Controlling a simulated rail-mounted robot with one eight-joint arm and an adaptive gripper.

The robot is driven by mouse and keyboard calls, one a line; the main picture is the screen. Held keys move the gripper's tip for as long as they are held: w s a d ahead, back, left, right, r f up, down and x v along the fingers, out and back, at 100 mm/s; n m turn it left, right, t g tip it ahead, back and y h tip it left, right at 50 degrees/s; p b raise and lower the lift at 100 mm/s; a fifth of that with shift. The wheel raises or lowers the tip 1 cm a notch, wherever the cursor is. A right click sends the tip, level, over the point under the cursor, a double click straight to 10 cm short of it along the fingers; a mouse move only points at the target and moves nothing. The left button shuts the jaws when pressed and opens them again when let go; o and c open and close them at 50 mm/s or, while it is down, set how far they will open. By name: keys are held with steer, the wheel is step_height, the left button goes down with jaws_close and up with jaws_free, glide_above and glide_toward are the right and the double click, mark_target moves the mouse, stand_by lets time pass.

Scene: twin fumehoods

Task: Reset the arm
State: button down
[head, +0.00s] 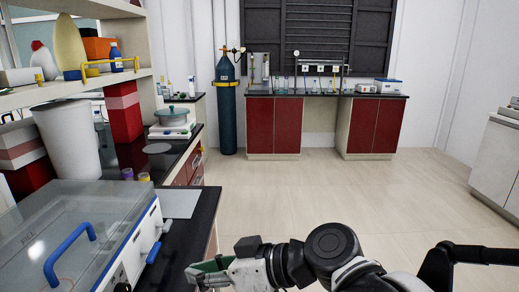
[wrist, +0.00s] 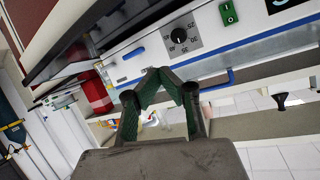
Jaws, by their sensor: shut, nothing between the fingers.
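My arm (head: 330,245) reaches in from the lower right of the head view, bent, with its end pointing left. My gripper (head: 205,272) is at the bottom of the head view, close to the right edge of the dark bench top. In the wrist view my gripper (wrist: 160,75) shows two dark fingers with green inner pads. Their tips meet, and nothing is held between them. The wrist view is strongly tilted.
A glass-lidded device (head: 75,230) with blue handles stands on the left bench, close to my gripper. A white panel with a dial (wrist: 180,38) lies beyond the fingers. Shelves (head: 85,88) hold bottles at left. The floor (head: 320,185) is open ahead; a gas cylinder (head: 227,110) stands at the back.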

steer(key=d+f+m+t+h+p, duration=0.1)
steer(key=d+m+h, duration=0.5)
steer(key=d, duration=0.9)
steer(key=d+f+m+t+h+p, duration=0.1)
steer(key=d+m+h, duration=0.5)
steer(key=d, duration=1)
steer(key=shift+s+d+f+m+t+h, duration=0.3)
steer(key=shift+f+t+h, duration=0.25)
steer(key=shift+t, duration=0.45)
